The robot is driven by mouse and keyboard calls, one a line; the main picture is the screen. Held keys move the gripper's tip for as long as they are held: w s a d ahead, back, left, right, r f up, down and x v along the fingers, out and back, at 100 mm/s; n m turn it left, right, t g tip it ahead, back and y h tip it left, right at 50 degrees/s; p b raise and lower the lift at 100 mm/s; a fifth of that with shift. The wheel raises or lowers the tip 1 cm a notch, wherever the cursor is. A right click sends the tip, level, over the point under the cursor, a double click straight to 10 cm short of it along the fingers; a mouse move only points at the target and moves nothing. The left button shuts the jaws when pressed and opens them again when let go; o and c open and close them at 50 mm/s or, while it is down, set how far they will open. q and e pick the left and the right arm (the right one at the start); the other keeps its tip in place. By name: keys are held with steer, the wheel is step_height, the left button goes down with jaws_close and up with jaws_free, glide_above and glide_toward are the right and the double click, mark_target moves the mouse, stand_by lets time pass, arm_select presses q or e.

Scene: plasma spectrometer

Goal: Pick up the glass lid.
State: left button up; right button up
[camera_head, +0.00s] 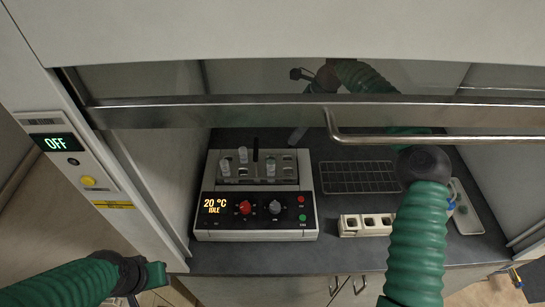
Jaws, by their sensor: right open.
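I cannot single out the glass lid with certainty. Several small clear glass pieces (243,155) stand upright in the rack on top of the heater unit (255,229); they are too small to tell lids from vials. My right arm reaches in under the raised sash and shows dimly through its glass.
The metal sash edge (230,115) and its bar handle (430,139) cross above the opening. A dark grid rack (358,177), a white block with square wells (365,225) and a pale tray (467,222) lie right of the heater. A panel (56,144) at left reads OFF.

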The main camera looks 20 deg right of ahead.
steer(key=p, duration=0.1)
glide_above(273, 156)
steer(key=s+d, duration=0.1)
steer(key=d, duration=0.1)
step_height(273, 156, down, 7)
steer(key=shift+f, duration=0.55)
steer(key=p+x, duration=0.2)
steer(key=x, duration=0.2)
steer(key=shift+a+f, duration=0.1)
steer(key=shift+f, duration=0.15)
steer(key=shift+w+a+f, duration=0.15)
steer(key=shift+a+f, duration=0.05)
steer(key=shift+a, duration=0.2)
steer(key=shift+c, duration=0.3)
steer(key=shift+a, duration=0.1)
steer(key=c, duration=0.5)
arm_select(q)
steer(key=r, duration=0.3)
steer(key=shift+a, duration=0.3)
arm_select(e)
steer(key=shift+d, duration=0.3)
jaws_close()
